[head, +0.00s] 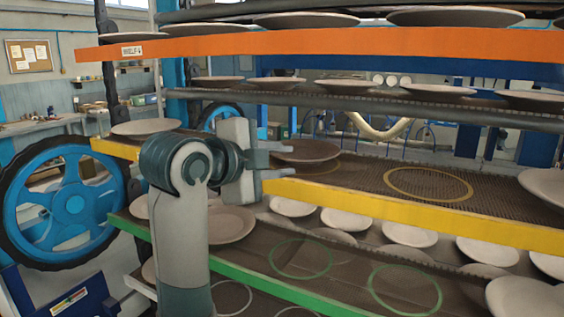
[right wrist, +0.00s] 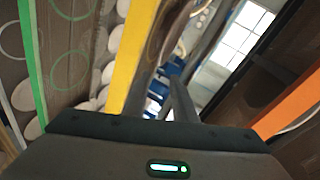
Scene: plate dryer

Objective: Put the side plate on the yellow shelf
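A brown plate (head: 306,151), which looks like the side plate, is at the yellow shelf (head: 400,207), above and partly covering a yellow ring mark. I cannot tell whether it rests fully flat. My right gripper (head: 284,159) is at the left side of this plate. Its fingers are apart, one above the other, at the plate's near-left edge. In the right wrist view the fingers (right wrist: 170,100) show a gap with no plate clearly clamped between them. The yellow shelf edge (right wrist: 125,55) runs beside them. My left gripper is not in view.
A second yellow ring (head: 428,184) on the yellow shelf is empty. Plates stand at the shelf's right end (head: 546,184) and left end (head: 146,127). The orange shelf (head: 330,42) is above, and the green-edged shelf (head: 240,269) with plates and green rings is below.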

